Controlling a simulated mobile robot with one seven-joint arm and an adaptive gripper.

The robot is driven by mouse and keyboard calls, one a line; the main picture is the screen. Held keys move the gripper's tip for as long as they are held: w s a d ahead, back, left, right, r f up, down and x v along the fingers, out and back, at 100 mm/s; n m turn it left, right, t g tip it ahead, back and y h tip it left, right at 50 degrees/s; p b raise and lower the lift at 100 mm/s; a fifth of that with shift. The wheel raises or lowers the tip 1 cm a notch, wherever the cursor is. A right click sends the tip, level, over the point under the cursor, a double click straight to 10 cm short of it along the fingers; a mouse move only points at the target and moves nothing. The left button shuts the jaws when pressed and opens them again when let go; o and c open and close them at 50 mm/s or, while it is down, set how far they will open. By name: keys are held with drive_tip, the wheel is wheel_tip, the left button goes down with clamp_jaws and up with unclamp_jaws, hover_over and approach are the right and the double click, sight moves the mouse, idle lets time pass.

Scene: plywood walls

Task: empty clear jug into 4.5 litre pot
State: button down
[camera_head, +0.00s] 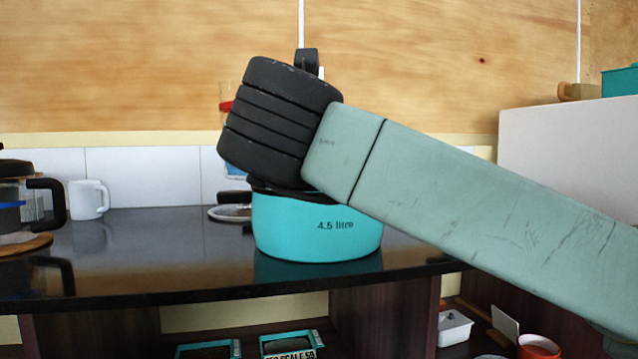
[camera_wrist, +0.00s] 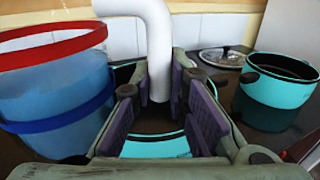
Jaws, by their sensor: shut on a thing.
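The turquoise pot marked 4.5 litre (camera_head: 318,235) stands on the dark counter, partly behind my wrist in the head view. The clear jug (camera_wrist: 55,95) has a red rim and a blue band; it fills the left of the wrist view and looks bluish. My gripper (camera_wrist: 160,90) is shut on its white handle (camera_wrist: 152,35). In the head view only a sliver of the jug (camera_head: 226,95) shows behind my wrist. A turquoise rim (camera_wrist: 155,149) shows below my fingers, and another turquoise pot (camera_wrist: 280,88) stands at right. I cannot read their labels there.
A glass pot with a black handle (camera_head: 48,200) and a white mug (camera_head: 88,200) stand at the left. A lid (camera_head: 230,213) lies behind the marked pot. The counter between mug and lid is clear. A white tiled wall (camera_head: 140,175) closes the back.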

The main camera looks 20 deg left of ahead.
drive_tip(key=shift+s+d+r+g+p, duration=0.1)
drive_tip(key=shift+r+g+p, duration=0.2)
drive_tip(key=shift+p, duration=0.5)
drive_tip(key=g+p, duration=0.1)
drive_tip(key=p, duration=0.1)
drive_tip(key=m+g+p, duration=0.1)
drive_tip(key=p, duration=0.1)
drive_tip(key=shift+w+d+m+h, duration=0.1)
drive_tip(key=shift+w+m+h, duration=0.15)
drive_tip(key=shift+m+h, duration=0.05)
drive_tip(key=p, duration=0.3)
drive_tip(key=shift+w+r+g, duration=0.1)
drive_tip(key=shift+r+g, duration=0.1)
drive_tip(key=shift+g, duration=0.2)
drive_tip(key=f+g+p, duration=0.1)
drive_tip(key=p, duration=0.2)
drive_tip(key=w+f+m+g+p, duration=0.1)
drive_tip(key=p, duration=0.2)
drive_tip(key=shift+d, duration=0.1)
drive_tip(key=shift+w+f+m+g+p, duration=0.1)
drive_tip(key=shift+f+m+g+p, duration=0.35)
drive_tip(key=shift+p, duration=0.75)
